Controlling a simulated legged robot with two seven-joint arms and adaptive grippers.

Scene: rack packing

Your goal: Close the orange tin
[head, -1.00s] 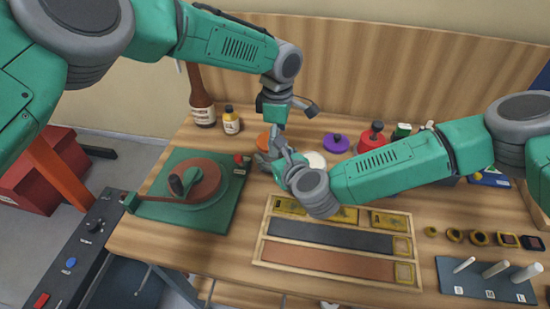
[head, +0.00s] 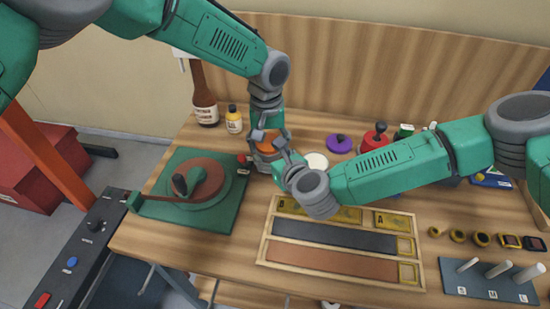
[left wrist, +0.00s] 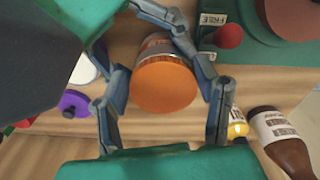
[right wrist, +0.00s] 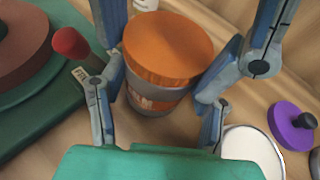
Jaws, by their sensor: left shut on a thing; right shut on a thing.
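The orange tin (right wrist: 155,102) stands upright on the table, a grey can with an orange label. Its flat orange lid (left wrist: 163,88) sits on top, looking level; I cannot tell how tightly it is seated. My left gripper (head: 268,136) is above the tin with its fingers shut on opposite sides of the lid. My right gripper (head: 272,154) reaches in from the right, low, with its fingers shut around the tin body (left wrist: 157,42). In the head view the fingers hide much of the tin.
The green turntable base (head: 203,214) stands close left of the tin, with a red knob (right wrist: 70,42). A white round tin (right wrist: 252,148) and purple lid (head: 339,144) are to the right. Bottles (head: 205,108) stand behind left. A wooden tray (head: 338,284) lies in front.

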